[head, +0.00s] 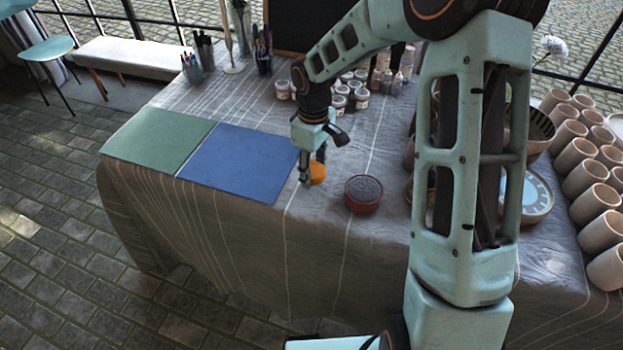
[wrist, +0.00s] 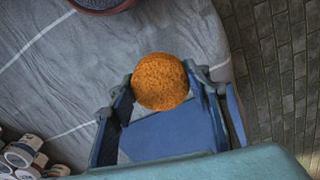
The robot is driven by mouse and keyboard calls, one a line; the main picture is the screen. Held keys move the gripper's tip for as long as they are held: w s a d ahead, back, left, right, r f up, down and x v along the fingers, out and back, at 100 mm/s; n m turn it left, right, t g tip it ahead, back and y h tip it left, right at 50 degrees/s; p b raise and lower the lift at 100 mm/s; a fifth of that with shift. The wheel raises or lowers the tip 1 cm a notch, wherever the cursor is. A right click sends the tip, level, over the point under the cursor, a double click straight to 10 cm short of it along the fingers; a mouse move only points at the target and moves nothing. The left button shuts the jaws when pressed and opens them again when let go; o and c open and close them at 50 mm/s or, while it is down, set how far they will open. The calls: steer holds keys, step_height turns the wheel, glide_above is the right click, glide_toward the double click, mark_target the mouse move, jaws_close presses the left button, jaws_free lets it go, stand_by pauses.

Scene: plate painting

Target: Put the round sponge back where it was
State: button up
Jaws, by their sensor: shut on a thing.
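The round sponge (head: 317,173) is orange and sits low over the grey tablecloth, just right of the blue mat. My gripper (head: 312,178) reaches down to it, its fingers at the sponge's sides. In the wrist view the sponge (wrist: 160,81) lies between the two fingertips of my gripper (wrist: 163,82), which are shut on it. I cannot tell whether the sponge touches the cloth.
A reddish-brown bowl with a dark filling (head: 363,194) stands to the right of the sponge. The blue mat (head: 238,162) and green mat (head: 158,139) lie to the left. Paint jars (head: 350,92) stand behind, and several clay cups (head: 592,203) at the right. The table's front edge is close.

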mark_target(311, 168)
steer(key=shift+w+a+f, duration=0.1)
steer(key=shift+f, duration=0.85)
steer(key=shift+w+a+f, duration=0.1)
steer(key=shift+f, duration=0.8)
steer(key=shift+f+b, duration=0.15)
steer(key=shift+b, duration=0.15)
steer(key=o, duration=1.1)
step_height(311, 168, up, 12)
steer(key=shift+r+p, duration=0.15)
steer(key=shift+p, duration=0.65)
